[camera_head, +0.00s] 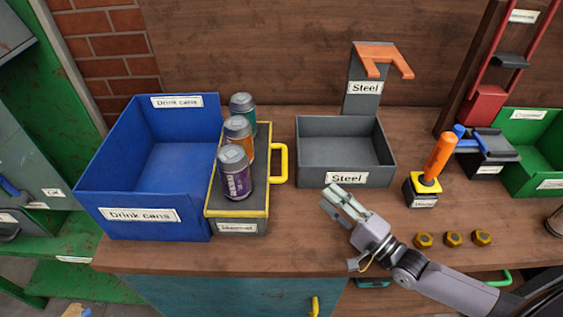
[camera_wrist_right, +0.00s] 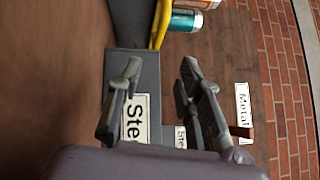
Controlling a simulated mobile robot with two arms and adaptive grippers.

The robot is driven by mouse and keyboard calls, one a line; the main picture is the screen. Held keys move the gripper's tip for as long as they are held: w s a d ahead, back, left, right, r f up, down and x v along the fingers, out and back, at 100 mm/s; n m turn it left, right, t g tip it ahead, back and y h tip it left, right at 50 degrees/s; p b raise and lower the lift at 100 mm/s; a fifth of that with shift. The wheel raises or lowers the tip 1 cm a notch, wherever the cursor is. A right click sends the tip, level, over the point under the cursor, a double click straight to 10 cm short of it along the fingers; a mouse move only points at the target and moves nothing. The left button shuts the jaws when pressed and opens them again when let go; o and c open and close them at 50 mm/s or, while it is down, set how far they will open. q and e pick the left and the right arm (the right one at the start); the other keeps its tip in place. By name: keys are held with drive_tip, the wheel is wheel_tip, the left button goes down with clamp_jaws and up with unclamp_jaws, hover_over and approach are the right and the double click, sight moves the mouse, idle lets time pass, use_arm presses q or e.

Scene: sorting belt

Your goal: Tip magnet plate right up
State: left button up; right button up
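My right gripper (camera_head: 334,197) is just in front of the grey Steel bin (camera_head: 346,128), well to the left of that plate. In the right wrist view its two fingers (camera_wrist_right: 160,75) stand apart with nothing between them, and the Steel label (camera_wrist_right: 136,118) shows beyond. My left gripper is not in view.
Three brass nuts (camera_head: 453,239) lie near the front edge. A green bin (camera_head: 547,145) is far right.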

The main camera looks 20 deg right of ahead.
sight(284, 159)
drive_tip(key=b+x, duration=0.1)
drive_tip(key=x, duration=0.3)
drive_tip(key=shift+a+f, duration=0.1)
drive_tip(key=shift+f, duration=0.05)
drive_tip(key=b+x, duration=0.1)
drive_tip(key=x, duration=0.6)
drive_tip(key=shift+b, duration=0.4)
drive_tip(key=x, duration=0.2)
drive_tip(key=b+x, duration=0.1)
drive_tip(key=x, duration=0.1)
drive_tip(key=shift+a+f, duration=0.1)
drive_tip(key=shift+w+a, duration=0.3)
drive_tip(key=shift+w, duration=0.25)
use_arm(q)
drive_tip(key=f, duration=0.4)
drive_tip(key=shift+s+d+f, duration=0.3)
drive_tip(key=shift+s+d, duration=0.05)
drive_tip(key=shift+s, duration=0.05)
use_arm(e)
drive_tip(key=shift+c, duration=0.3)
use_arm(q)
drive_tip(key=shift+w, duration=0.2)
use_arm(e)
clamp_jaws()
